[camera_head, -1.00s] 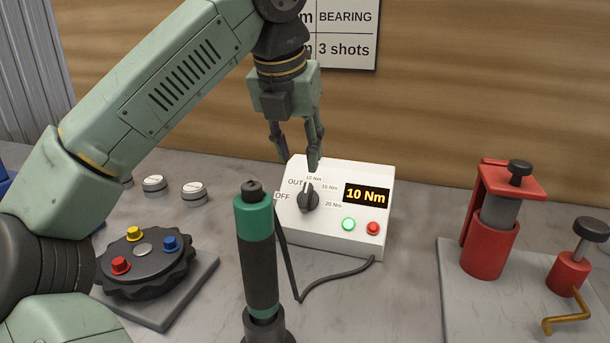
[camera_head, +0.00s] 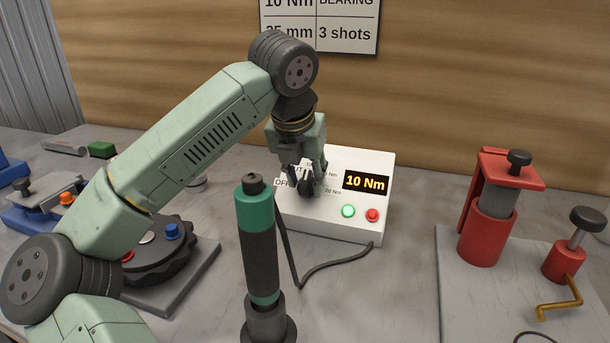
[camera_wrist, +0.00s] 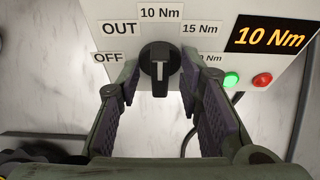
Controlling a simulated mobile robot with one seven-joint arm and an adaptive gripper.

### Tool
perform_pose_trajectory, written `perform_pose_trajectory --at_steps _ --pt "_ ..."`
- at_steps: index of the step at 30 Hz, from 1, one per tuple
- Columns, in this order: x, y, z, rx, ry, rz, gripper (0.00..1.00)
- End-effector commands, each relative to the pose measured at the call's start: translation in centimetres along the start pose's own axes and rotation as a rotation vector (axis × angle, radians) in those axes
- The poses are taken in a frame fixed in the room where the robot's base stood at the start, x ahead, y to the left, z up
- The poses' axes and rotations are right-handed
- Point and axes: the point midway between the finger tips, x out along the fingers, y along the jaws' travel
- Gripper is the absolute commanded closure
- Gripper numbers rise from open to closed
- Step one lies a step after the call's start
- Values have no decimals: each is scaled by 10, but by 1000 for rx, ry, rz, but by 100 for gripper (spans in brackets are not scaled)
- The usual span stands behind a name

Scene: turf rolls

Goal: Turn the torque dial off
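The torque dial (camera_wrist: 159,62) is a black knob with a pale pointer line, on the sloped face of a white control box (camera_head: 345,160). Labels OFF, OUT, 10 Nm, 15 Nm and 20 Nm ring it. The yellow display (camera_head: 366,183) reads 10 Nm. My gripper (camera_wrist: 159,85) is open, with one finger on each side of the dial; the fingertips reach the knob's level, and a small gap seems to show on each side. In the head view my gripper (camera_head: 307,185) covers the dial and part of its labels.
A green button (camera_head: 348,211) and a red button (camera_head: 372,215) sit on the box below the display. A green-and-black screwdriver (camera_head: 258,240) stands upright in front, its cable running to the box. A red press (camera_head: 490,210) is at right, a black rotary fixture (camera_head: 165,255) at left.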

Motion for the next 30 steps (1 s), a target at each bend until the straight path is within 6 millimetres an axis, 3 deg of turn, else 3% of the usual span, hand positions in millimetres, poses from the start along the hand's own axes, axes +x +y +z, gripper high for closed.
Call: perform_pose_trajectory --at_steps 5,20,30 --pt "0 0 0 0 0 0 67" --pt "0 0 0 0 0 0 100" --pt "0 0 0 -3 0 -1 100"
